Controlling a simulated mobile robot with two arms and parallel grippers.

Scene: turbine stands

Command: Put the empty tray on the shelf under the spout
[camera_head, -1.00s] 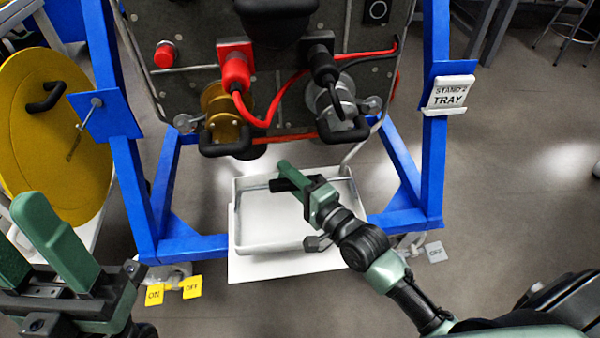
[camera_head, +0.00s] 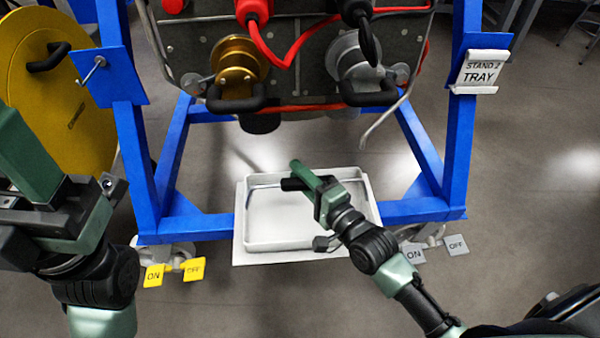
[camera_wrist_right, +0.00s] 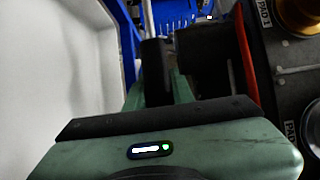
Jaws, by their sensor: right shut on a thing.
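The empty white tray (camera_head: 275,242) has a wire handle with a black grip (camera_head: 292,184). My right gripper (camera_head: 306,178) is shut on that grip. The tray is over the white shelf (camera_head: 290,259), low between the blue stand legs; I cannot tell whether it touches. The shelf shows along the tray's front and left sides. The spout (camera_head: 381,130), a bent silver pipe, hangs above the tray's back right. In the right wrist view the tray's white wall (camera_wrist_right: 60,80) fills the left. My left gripper (camera_head: 20,165) is at the left edge, empty, its fingers apart.
The blue stand frame (camera_head: 130,150) surrounds the shelf. Above hangs a grey panel with a gold valve (camera_head: 237,65), a silver valve (camera_head: 358,65) and red cables. Yellow ON/OFF pedals (camera_head: 173,272) and grey ones (camera_head: 435,250) flank the shelf. A yellow disc (camera_head: 60,110) stands left.

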